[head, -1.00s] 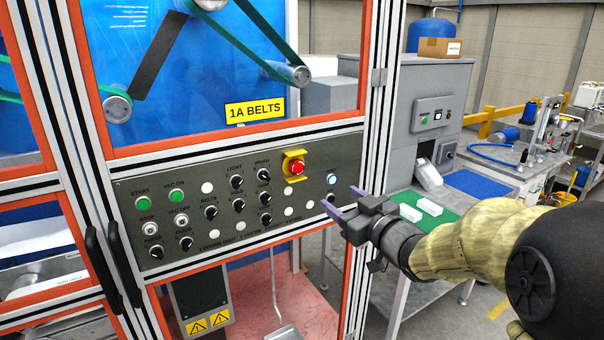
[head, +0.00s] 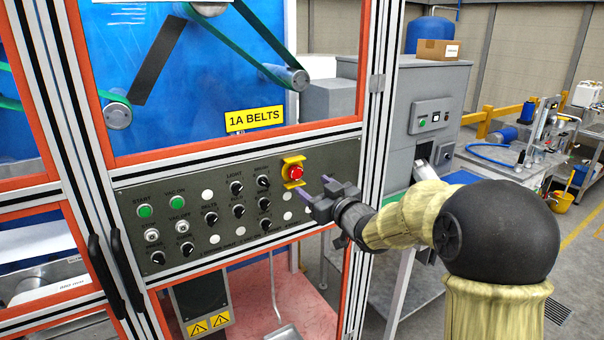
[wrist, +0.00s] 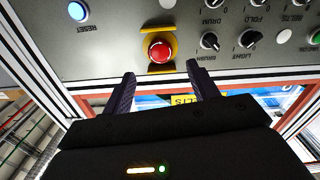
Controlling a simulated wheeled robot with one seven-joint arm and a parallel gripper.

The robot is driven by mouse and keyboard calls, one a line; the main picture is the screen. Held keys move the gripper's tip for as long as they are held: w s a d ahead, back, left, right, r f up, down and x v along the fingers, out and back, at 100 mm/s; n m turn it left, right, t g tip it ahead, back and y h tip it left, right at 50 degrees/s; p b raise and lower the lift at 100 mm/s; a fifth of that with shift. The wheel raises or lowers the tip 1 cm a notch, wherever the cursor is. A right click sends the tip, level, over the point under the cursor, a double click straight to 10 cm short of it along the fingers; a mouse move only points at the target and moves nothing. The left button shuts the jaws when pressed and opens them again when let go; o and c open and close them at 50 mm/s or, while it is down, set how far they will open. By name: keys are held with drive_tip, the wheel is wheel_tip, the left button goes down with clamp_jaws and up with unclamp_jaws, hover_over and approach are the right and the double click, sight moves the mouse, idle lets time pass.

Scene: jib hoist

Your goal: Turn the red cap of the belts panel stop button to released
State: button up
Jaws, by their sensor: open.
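The red cap (head: 295,173) of the stop button sits in a yellow surround (head: 290,161) at the upper right of the grey belts panel (head: 140,185). My gripper (head: 312,193) is just below and right of the cap in the head view, its purple fingers pointing toward the panel. In the wrist view the red cap (wrist: 160,51) appears ahead of and roughly between the two open fingertips (wrist: 161,74). The jaws are open and empty. I see no contact with the cap. The blue-lit reset button (wrist: 78,11) shows at the wrist view's upper left.
Black selector knobs (head: 236,188) and green buttons (head: 144,211) crowd the panel left of the cap. The aluminium frame post (head: 372,130) stands close to the right of the panel. A grey cabinet (head: 430,110) and workbench lie further right.

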sight(298, 174)
drive_tip(key=p+x, duration=0.1)
drive_tip(key=x, duration=0.6)
drive_tip(key=shift+p, duration=0.4)
drive_tip(key=shift+a, duration=0.3)
drive_tip(key=shift+d, duration=0.6)
drive_tip(key=shift+c, duration=1.4)
drive_tip(key=shift+s+a, duration=0.1)
drive_tip(key=shift+a, duration=0.1)
drive_tip(key=c, duration=0.7)
